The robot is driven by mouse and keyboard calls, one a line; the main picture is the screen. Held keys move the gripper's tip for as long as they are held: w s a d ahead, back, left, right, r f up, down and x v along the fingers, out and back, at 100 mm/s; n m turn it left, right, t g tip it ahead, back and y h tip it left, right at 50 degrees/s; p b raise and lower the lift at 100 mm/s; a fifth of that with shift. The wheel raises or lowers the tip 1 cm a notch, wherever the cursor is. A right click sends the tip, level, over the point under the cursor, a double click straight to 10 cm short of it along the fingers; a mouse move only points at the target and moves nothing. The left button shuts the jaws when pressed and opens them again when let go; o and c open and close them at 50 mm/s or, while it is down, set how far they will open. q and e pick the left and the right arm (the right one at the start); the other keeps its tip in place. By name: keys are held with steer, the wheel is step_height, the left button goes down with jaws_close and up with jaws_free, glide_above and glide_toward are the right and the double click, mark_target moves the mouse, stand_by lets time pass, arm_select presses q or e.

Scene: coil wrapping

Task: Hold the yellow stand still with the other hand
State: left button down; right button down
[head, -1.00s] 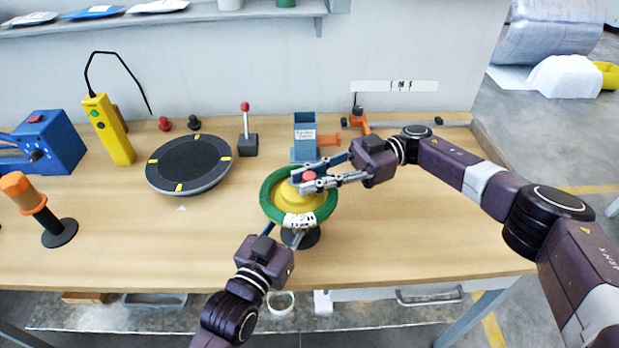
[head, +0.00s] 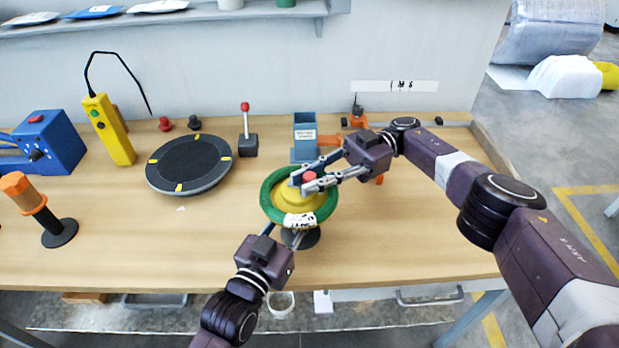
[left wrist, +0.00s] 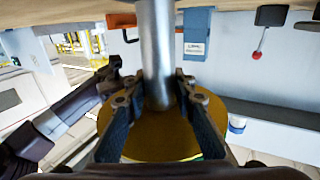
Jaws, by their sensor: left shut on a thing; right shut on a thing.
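The yellow stand (head: 288,197) is upright near the table's front, with a red knob (head: 309,177) on top and a dark round base (head: 301,240). A green coil (head: 328,208) with a white label lies around its yellow body. My left gripper (head: 282,235) reaches in from the front, below the coil. In the left wrist view, its fingers (left wrist: 157,98) are shut on the stand's silver post (left wrist: 156,45), near the yellow disc (left wrist: 160,142). My right gripper (head: 308,181) is shut on the red knob from the right.
A black round turntable (head: 188,163) and a lever with a red ball (head: 247,135) stand left of the stand. A blue box (head: 305,135) is just behind it. An orange-topped post (head: 30,203) stands far left. The table is clear at the right front.

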mark_target(310, 175)
steer(key=c, duration=1.8)
jaws_free()
steer(key=shift+o, duration=0.2)
step_height(310, 175, up, 10)
arm_select(q)
steer(key=c, duration=1.5)
jaws_free()
